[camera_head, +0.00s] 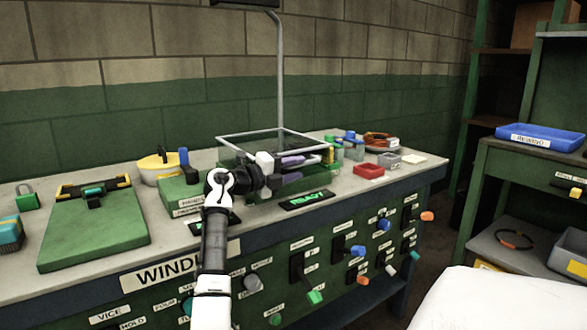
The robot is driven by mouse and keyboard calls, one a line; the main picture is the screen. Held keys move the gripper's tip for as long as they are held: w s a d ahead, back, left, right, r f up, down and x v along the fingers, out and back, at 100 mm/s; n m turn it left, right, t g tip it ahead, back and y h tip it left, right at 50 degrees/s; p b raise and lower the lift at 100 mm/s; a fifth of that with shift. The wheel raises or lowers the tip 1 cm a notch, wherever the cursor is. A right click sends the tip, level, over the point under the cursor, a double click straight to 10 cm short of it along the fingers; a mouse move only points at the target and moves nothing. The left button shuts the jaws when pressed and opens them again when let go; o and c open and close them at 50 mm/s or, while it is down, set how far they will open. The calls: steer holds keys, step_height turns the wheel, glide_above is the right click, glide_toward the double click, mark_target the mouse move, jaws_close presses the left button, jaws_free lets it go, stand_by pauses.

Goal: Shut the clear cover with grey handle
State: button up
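The clear cover (272,143) is a see-through pane with a pale rim on the bench, in the middle of the view. It sits over a box-like unit with purple parts (292,160) showing inside. I cannot tell how far the cover is open. My gripper (265,163) is at the cover's front left corner, very close to it or touching. The wrist and arm hide part of the unit's front and left side. The grey handle cannot be made out clearly. Whether the fingers are open or shut does not show.
A sign reading READY (307,199) lies in front of the unit. A red bin (368,171) and small parts stand to the right. Coloured knobs and levers stick out from the bench front (330,260).

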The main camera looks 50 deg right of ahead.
steer(key=shift+r, duration=0.1)
step_height(320, 180, up, 20)
steer(key=p, duration=0.3)
steer(key=shift+p, duration=0.4)
